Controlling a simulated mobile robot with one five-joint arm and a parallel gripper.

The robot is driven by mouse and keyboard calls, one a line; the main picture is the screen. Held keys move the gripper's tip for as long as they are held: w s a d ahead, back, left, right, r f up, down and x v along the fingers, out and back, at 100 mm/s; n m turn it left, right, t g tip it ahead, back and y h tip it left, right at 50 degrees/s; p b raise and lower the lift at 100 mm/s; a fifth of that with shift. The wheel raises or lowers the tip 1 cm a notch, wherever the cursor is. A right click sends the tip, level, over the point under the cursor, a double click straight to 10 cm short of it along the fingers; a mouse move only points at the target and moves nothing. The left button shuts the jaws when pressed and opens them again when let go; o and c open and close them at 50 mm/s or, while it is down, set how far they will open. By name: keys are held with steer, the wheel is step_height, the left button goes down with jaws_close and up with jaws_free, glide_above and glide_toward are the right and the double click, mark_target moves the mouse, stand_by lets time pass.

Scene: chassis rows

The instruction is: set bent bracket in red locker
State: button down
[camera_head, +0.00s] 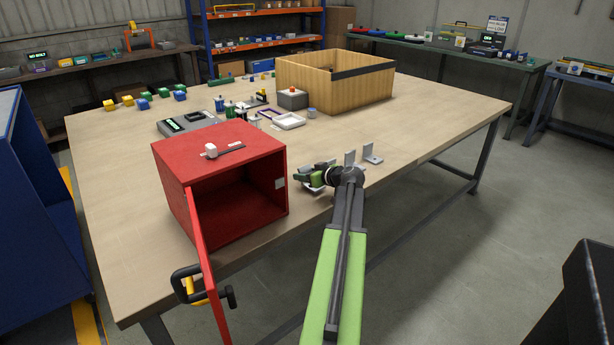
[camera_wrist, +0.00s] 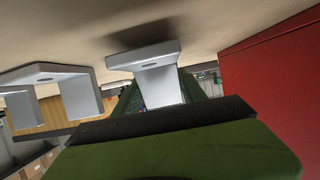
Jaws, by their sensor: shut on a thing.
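The red locker (camera_head: 178,190) stands on the workbench with its door (camera_head: 208,265) swung open toward me, its dark inside facing the front right. Its red side also shows at the right of the wrist view (camera_wrist: 275,85). My gripper (camera_head: 312,178) is just right of the locker, outside it, its green fingers pointing left. It is shut on a light grey bent bracket (camera_wrist: 160,85), seen between the fingers in the wrist view; in the head view the gripper partly hides it. Another grey bracket (camera_head: 372,155) stands on the bench behind my wrist, and grey bracket shapes show at the left of the wrist view (camera_wrist: 50,75).
A small white-and-grey item (camera_head: 212,150) lies on the locker's top. A wooden box (camera_head: 320,85), a grey block with a red top (camera_head: 292,99), a white tray (camera_head: 289,121) and a grey device (camera_head: 187,122) stand farther back. The bench's right side is clear.

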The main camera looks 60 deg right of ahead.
mark_target(306, 171)
step_height(306, 171, up, 4)
steer(key=p, duration=0.2)
steer(key=shift+f+p, duration=0.15)
steer(key=shift+p, duration=0.25)
steer(key=s+d+r+p, duration=0.1)
steer(key=s+r+p, duration=0.5)
steer(key=s, duration=0.5)
steer(key=shift+s, duration=0.35)
steer(key=shift+r, duration=0.1)
